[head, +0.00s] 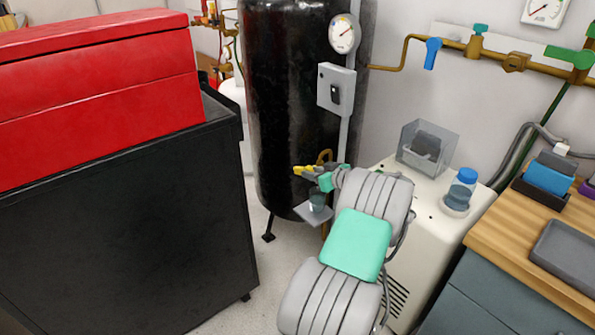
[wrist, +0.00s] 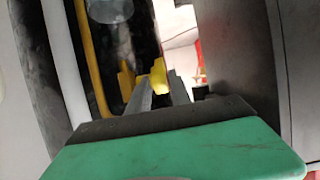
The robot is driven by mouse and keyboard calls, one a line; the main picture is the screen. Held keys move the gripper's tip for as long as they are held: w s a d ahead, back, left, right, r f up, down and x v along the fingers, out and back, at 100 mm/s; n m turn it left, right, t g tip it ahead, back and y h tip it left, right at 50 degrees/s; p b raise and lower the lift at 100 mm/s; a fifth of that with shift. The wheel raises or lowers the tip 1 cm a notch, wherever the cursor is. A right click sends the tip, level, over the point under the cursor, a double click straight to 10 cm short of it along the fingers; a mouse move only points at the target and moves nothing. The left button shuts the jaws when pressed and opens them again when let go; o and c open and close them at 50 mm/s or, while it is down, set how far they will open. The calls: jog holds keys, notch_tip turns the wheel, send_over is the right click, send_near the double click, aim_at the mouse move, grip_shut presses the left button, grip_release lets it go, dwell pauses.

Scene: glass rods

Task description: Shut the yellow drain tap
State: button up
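The yellow drain tap (head: 304,170) is low on the front of the black tank (head: 290,100). In the wrist view its yellow handle (wrist: 160,77) shows at the tips of my two grey fingers. A second yellow piece (wrist: 126,80) sits just left of them. My gripper (head: 318,172) reaches in from the right, with its fingers at the tap. In the wrist view my gripper (wrist: 158,82) has a narrow gap between its fingers, and the handle fills the far end of it. Whether the fingers press on the handle or only stand around it is unclear.
A small clear cup (head: 317,201) stands on a grey plate (head: 313,214) just below the tap. A black cabinet (head: 120,220) with a red chest (head: 100,90) stands left. A white unit (head: 440,225) with a blue-capped jar (head: 461,188) is close on the right.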

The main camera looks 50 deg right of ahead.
aim_at(300, 170)
jog(key=b+x, duration=0.1)
jog(key=x, duration=0.5)
jog(key=shift+w+f, duration=0.1)
jog(key=shift+w, duration=0.3)
jog(key=shift+c, duration=0.2)
grip_shut()
jog(key=shift+f, duration=0.1)
dwell(0.6)
